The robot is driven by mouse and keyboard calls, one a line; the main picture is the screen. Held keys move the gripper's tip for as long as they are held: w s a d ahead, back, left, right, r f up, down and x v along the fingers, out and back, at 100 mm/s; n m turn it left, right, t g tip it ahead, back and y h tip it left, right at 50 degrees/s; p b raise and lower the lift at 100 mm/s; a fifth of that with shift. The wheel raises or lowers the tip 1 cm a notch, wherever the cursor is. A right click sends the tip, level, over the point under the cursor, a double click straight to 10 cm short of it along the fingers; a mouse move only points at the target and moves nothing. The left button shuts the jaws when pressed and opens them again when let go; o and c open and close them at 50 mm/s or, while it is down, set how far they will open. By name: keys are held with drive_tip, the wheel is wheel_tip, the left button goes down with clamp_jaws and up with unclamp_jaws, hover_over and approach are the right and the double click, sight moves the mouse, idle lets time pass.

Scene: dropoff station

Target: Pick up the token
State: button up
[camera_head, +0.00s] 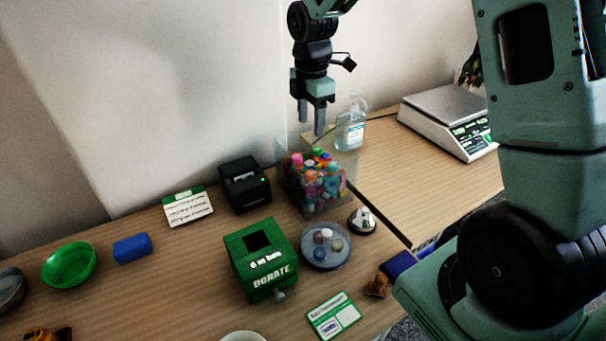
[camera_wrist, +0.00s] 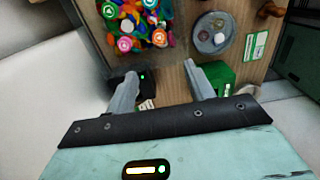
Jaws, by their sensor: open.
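Several small round token-like discs (camera_head: 325,236) lie on a round grey dish (camera_head: 310,262) on the wooden table. They also show on the dish (camera_wrist: 208,46) in the wrist view, near its top. A clear bin (camera_head: 309,207) behind the dish holds many colourful round pieces (camera_head: 318,172). I cannot tell which piece is the token. My gripper (camera_head: 311,122) is open and empty, hanging above the bin with its fingers down. In the wrist view the fingertips (camera_wrist: 160,72) are apart, with the bin and dish beyond them.
A green donate box (camera_head: 262,278) stands left of the dish, with a black printer (camera_head: 245,186) behind it. A hand bell (camera_head: 362,221) is close to the dish's right. A clear bottle (camera_head: 350,125) and white scale (camera_head: 447,122) stand on the right-hand table.

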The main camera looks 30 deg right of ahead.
wheel_tip(320, 180, down, 10)
drive_tip(key=shift+p, duration=0.35)
drive_tip(key=shift+d+f+p, duration=0.2)
drive_tip(key=shift+f+p, duration=0.4)
drive_tip(key=shift+f, duration=2.1)
drive_tip(key=c, duration=1)
